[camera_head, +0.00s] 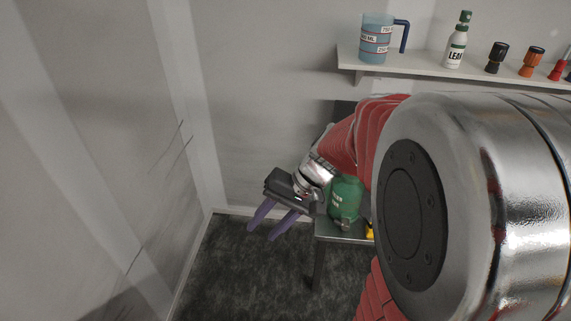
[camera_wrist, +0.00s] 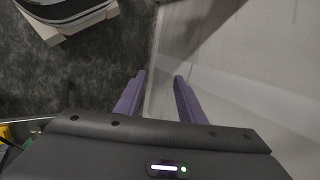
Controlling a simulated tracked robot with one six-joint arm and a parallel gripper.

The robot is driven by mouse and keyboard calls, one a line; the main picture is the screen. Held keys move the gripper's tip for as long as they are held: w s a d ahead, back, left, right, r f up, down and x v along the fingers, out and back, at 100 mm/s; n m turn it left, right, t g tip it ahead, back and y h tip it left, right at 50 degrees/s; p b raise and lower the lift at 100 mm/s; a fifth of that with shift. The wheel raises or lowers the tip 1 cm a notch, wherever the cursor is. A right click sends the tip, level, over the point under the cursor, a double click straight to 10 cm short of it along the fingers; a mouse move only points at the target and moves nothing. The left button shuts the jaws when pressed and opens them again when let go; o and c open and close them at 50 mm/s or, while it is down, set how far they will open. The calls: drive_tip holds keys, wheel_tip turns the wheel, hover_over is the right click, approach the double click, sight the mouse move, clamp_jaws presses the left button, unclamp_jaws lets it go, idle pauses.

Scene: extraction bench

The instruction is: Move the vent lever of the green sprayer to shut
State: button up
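The green sprayer (camera_head: 345,197) stands on a small metal table, partly hidden behind my arm in the head view. Its top and its vent lever cannot be made out. My gripper (camera_head: 262,230) is to the left of the sprayer, beyond the table's left edge, with its purple fingers pointing down and left. In the wrist view my gripper (camera_wrist: 159,76) has its two fingers apart with nothing between them. A sliver of green at the lower left of the wrist view may be the sprayer.
The metal table (camera_head: 328,229) also carries a yellow item (camera_head: 369,231). A wall shelf (camera_head: 420,69) above holds a blue measuring jug (camera_head: 376,40), a white bottle (camera_head: 456,46) and several small fittings. Walls stand left and behind. The floor (camera_head: 235,265) left of the table is clear.

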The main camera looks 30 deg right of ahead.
drive_tip(key=w+d+f+m+t+y, duration=0.3)
drive_tip(key=w+d+f+m, duration=0.3)
drive_tip(key=d, duration=0.3)
drive_tip(key=m+t+h, duration=0.9)
drive_tip(key=m+t, duration=0.1)
drive_tip(key=m, duration=0.4)
approach(339, 225)
drive_tip(key=r+v, duration=0.1)
drive_tip(key=v, duration=0.2)
drive_tip(key=shift+w+d+f, duration=0.2)
drive_tip(key=shift+w+d, duration=0.05)
drive_tip(key=shift+w, duration=0.1)
drive_tip(key=x, duration=1.3)
drive_tip(key=shift+w+a+f, duration=0.15)
drive_tip(key=shift+w+f, duration=0.1)
drive_tip(key=shift+f, duration=0.1)
drive_tip(key=shift+c, duration=0.2)
clamp_jaws()
